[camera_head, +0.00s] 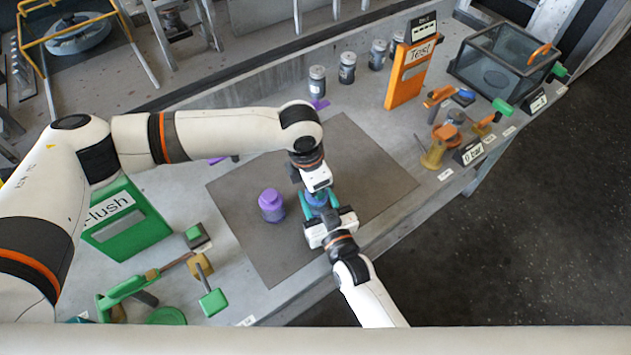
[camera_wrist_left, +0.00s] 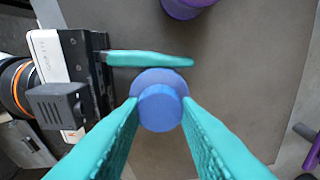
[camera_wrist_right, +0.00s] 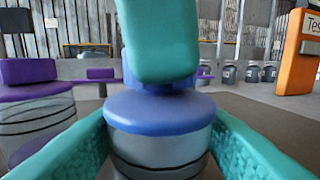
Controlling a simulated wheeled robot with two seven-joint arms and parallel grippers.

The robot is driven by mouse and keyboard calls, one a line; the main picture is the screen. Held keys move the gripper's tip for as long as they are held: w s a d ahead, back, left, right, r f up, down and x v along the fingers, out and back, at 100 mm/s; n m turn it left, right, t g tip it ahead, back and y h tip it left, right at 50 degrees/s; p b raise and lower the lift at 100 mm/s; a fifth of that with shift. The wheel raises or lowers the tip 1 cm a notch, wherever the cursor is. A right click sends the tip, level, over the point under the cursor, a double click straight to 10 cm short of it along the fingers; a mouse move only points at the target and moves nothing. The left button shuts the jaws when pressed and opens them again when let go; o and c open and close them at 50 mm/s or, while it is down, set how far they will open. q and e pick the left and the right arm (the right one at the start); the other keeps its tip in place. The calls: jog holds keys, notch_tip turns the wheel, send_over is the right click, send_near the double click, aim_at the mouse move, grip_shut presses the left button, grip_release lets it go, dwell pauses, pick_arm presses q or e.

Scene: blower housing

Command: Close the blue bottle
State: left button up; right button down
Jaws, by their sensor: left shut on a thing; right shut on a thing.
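The blue bottle (camera_head: 318,199) stands upright on the dark mat, between my two grippers. In the right wrist view its grey body and wide blue top (camera_wrist_right: 160,112) show. My right gripper (camera_head: 325,217) comes from the side, its teal fingers around the body. My left gripper (camera_wrist_left: 160,112) points down from above and is shut on a round blue cap (camera_wrist_left: 160,106). The cap sits centred over the bottle's top; a finger hides most of it in the right wrist view, so I cannot tell if it is fully seated.
A purple bottle (camera_head: 271,206) stands on the mat (camera_head: 372,178), just left of the blue one. Several grey jars (camera_head: 347,68) line the back. An orange Test panel (camera_head: 409,72) is at back right, green parts at front left. The mat's right side is clear.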

pick_arm(q)
jog(key=o, duration=0.9)
jog(key=shift+o, duration=0.2)
jog(key=shift+r, duration=0.15)
jog(key=shift+r, duration=2.1)
jog(key=shift+c, duration=0.3)
